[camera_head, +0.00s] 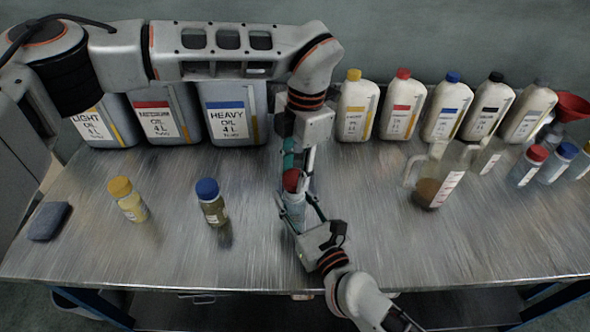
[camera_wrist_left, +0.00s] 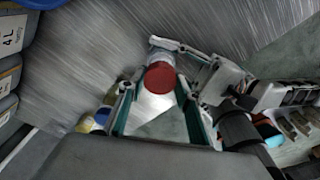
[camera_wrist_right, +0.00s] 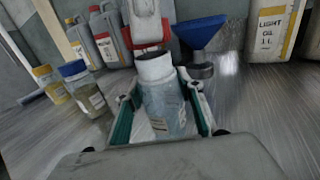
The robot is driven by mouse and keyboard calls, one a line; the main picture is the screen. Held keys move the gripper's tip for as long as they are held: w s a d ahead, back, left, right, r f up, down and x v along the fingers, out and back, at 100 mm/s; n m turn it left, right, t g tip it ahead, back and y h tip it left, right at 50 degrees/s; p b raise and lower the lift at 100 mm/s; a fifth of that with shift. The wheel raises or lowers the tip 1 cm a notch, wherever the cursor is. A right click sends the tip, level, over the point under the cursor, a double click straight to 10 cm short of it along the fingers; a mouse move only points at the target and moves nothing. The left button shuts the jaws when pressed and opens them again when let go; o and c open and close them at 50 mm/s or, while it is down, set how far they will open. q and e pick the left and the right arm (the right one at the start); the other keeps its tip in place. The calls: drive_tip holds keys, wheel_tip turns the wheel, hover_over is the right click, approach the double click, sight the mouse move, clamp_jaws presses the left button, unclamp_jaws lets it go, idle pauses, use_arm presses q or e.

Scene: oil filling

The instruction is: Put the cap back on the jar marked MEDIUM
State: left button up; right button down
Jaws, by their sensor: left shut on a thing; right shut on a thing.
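The red cap (camera_head: 292,180) is held between the fingertips of my left gripper (camera_head: 298,172), which points down from above. The jar (camera_head: 297,212) stands below it, held around its body by my right gripper (camera_head: 302,212). In the right wrist view the jar (camera_wrist_right: 168,108) is upright with a bare white neck, and its label is not legible. There the red cap (camera_wrist_right: 147,30) appears just above and behind the open mouth, apart from it. The left wrist view shows the round cap top (camera_wrist_left: 160,77); the jar is mostly hidden there.
A yellow-capped jar (camera_head: 129,200) and a blue-capped jar (camera_head: 211,202) stand left on the metal table (camera_head: 150,255). A sponge (camera_head: 48,222) lies farther left. Large oil cans and several bottles line the back. A measuring jug (camera_head: 430,185) stands right; the front right is clear.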

sight(294, 204)
use_arm(q)
drive_tip(key=shift+f, duration=0.8)
drive_tip(key=shift+f, duration=0.55)
